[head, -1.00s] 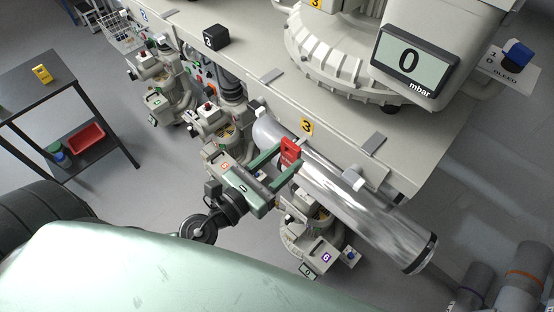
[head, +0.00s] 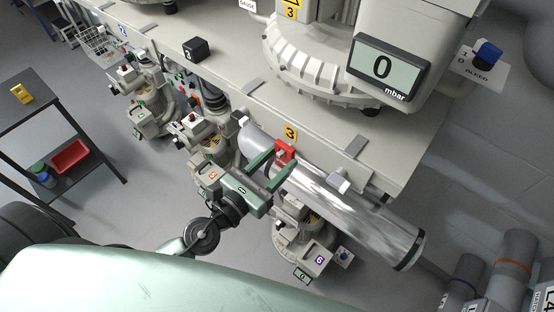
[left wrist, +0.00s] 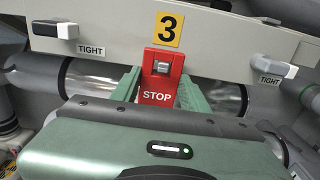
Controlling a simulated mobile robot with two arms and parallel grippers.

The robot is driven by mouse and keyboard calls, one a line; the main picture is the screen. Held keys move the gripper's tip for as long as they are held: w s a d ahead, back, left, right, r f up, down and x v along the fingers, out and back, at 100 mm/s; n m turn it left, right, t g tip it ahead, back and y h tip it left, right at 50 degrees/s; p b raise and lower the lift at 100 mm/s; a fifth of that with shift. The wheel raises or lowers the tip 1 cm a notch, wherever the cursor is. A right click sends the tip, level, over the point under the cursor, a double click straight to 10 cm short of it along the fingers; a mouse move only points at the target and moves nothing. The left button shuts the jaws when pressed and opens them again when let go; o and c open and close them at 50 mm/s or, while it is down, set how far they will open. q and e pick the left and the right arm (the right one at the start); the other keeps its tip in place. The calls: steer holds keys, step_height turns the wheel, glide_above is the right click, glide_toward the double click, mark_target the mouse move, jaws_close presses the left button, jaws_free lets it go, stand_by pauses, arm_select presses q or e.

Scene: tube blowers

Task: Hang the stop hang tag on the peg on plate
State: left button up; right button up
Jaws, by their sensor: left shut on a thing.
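The red stop hang tag (head: 284,152) is between the fingers of my left gripper (head: 270,163), which is shut on it. In the left wrist view the tag (left wrist: 158,97) faces me upright, with white STOP lettering, between the green fingers (left wrist: 157,88). It is just below the yellow number 3 label on the pale plate (left wrist: 110,47). A small grey peg-like piece (left wrist: 161,67) shows at the slot in the tag's upper part. I cannot tell whether it passes through the slot. My right gripper is not in view.
A shiny metal tube (head: 345,205) runs below the plate, close under my left gripper. Pump units (head: 300,240) stand below. A dark side table (head: 40,115) stands at the far left, with open floor between.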

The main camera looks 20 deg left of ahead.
arm_select(q)
steer(key=o, duration=1.4)
